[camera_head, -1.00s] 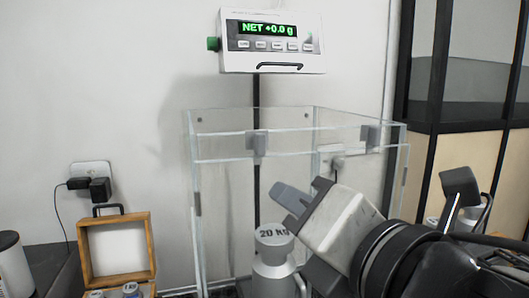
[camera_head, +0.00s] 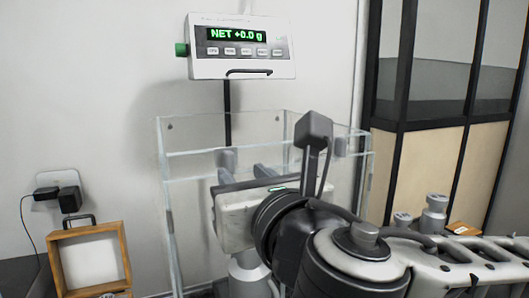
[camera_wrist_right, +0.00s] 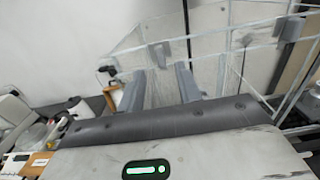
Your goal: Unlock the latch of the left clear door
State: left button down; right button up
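The clear glass enclosure (camera_head: 168,215) stands in the middle of the head view. A grey latch-like block (camera_head: 226,160) is on its front top rail, and a second grey block (camera_head: 341,146) is farther right. My right gripper (camera_head: 270,170) is at the front of the enclosure, its body covering much of the glass. In the right wrist view its two fingers (camera_wrist_right: 160,88) are apart with nothing between them. A grey block (camera_wrist_right: 158,55) shows beyond and between the fingertips; contact cannot be seen. My left gripper is not in view.
A scale display (camera_head: 240,48) reading NET +0.0 g is above the enclosure. A metal weight (camera_head: 247,275) shows partly below my gripper. A wooden box (camera_head: 92,258) stands at lower left, and metal weights (camera_head: 433,215) stand at right.

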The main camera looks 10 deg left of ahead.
aim_at(231, 162)
jog(key=p+x, duration=0.1)
jog(key=x, duration=0.5)
grip_shut()
